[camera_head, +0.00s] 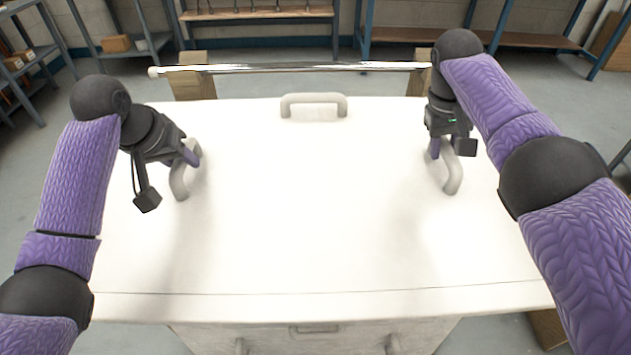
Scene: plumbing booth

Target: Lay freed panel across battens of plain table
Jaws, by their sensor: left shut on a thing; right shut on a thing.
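A large white panel (300,210) fills the middle of the head view, with a grey handle at its left, its right and its far edge. My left gripper (188,160) is shut on the left handle (180,183). My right gripper (441,150) is shut on the right handle (452,178). The far handle (314,99) is free. Two wooden pieces, a left one (190,84) and a right one (418,84), show beyond the panel's far edge. I cannot tell whether the panel touches what is under it.
A shiny metal pipe (290,68) lies crosswise over the wooden pieces. A white front with grey handles (316,329) shows below the panel's near edge. Blue-framed shelves (260,14) stand along the back wall. Grey floor (545,90) is open at the right.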

